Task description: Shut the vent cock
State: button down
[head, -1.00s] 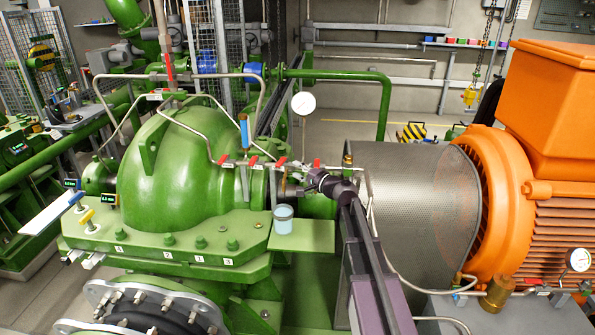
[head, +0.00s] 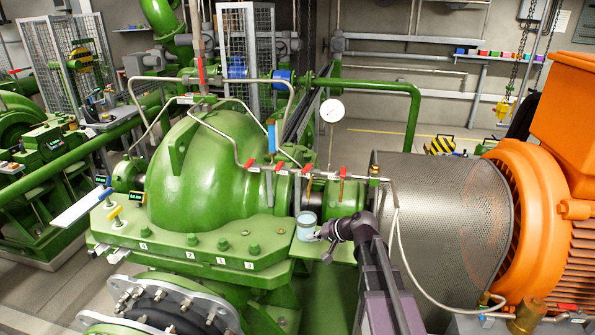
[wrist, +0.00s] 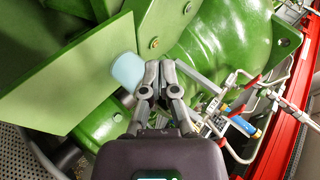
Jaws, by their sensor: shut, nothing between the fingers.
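Several small valves sit on thin pipework at the green pump casing (head: 205,180). One has an upright blue handle (head: 271,137); others have red handles, one of them at the right (head: 342,172). I cannot tell for certain which is the vent cock. The blue handle also shows in the wrist view (wrist: 243,127), right of and below my fingertips. My gripper (head: 326,237) is shut and empty, low beside a pale blue cup (head: 307,228). In the wrist view my fingertips (wrist: 160,68) are just right of the cup (wrist: 127,70); contact is unclear.
The cup stands on a green ledge (head: 340,252) in front of the pump. A perforated coupling guard (head: 430,215) and an orange motor (head: 530,220) stand to the right. A dial gauge (head: 332,110) rises behind the pipework. Thin pipes cross above my gripper.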

jog(key=s+d+f+n+g+h, duration=0.2)
jog(key=s+d+f+h, duration=0.2)
jog(key=s+h, duration=0.15)
jog(key=s+d+f+n+g+h, duration=0.1)
jog(key=s+d+f+g+h, duration=0.25)
jog(key=s, duration=0.25)
jog(key=n+t+h+p, duration=0.2)
jog(key=n+t+h, duration=0.7)
jog(key=t+h, duration=0.35)
send_near(309, 168)
jog(key=a, duration=0.4)
jog(key=shift+w+d+t+y, duration=0.15)
jog(key=shift+t+y, duration=0.15)
jog(key=shift+y, duration=0.15)
jog(key=shift+d, duration=0.1)
jog(key=x, duration=1)
jog(key=shift+f, duration=0.1)
